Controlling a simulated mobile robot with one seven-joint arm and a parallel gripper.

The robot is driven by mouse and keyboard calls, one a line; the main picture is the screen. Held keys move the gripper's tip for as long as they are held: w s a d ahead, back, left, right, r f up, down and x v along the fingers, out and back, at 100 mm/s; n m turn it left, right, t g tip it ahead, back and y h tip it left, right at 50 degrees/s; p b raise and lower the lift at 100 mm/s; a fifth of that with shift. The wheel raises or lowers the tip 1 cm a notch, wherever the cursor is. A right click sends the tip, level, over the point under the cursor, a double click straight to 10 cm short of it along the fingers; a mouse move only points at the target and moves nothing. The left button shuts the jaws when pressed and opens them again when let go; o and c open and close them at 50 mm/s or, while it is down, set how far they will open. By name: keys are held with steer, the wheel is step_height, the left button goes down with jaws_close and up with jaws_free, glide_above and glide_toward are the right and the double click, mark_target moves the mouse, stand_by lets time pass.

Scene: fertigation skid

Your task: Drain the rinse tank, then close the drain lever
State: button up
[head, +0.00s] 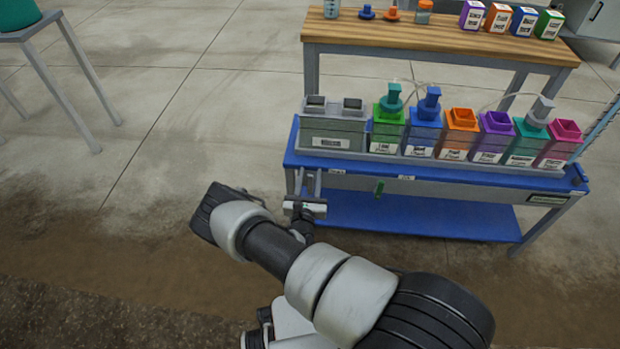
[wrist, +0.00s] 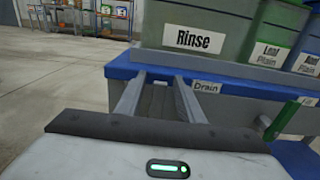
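The rinse tank (head: 333,133) is a grey-green box at the left end of the blue skid. In the wrist view it is labelled Rinse (wrist: 192,40). A Drain label (wrist: 207,87) is on the skid's blue edge below the tank. My gripper (head: 309,178) is at the skid's front left corner, below the tank. In the wrist view its two fingers (wrist: 158,78) stand apart at the blue edge, left of the Drain label. A grey shape shows between them; I cannot tell whether it is the drain lever. No drain lever is clearly visible.
A green handle (head: 379,189) hangs under the skid's edge, near a Fill label (wrist: 308,101). Several coloured tanks stand right of the rinse tank. A wooden bench (head: 440,38) with bottles is behind.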

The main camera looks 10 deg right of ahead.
steer(key=shift+w, duration=0.15)
jaws_close()
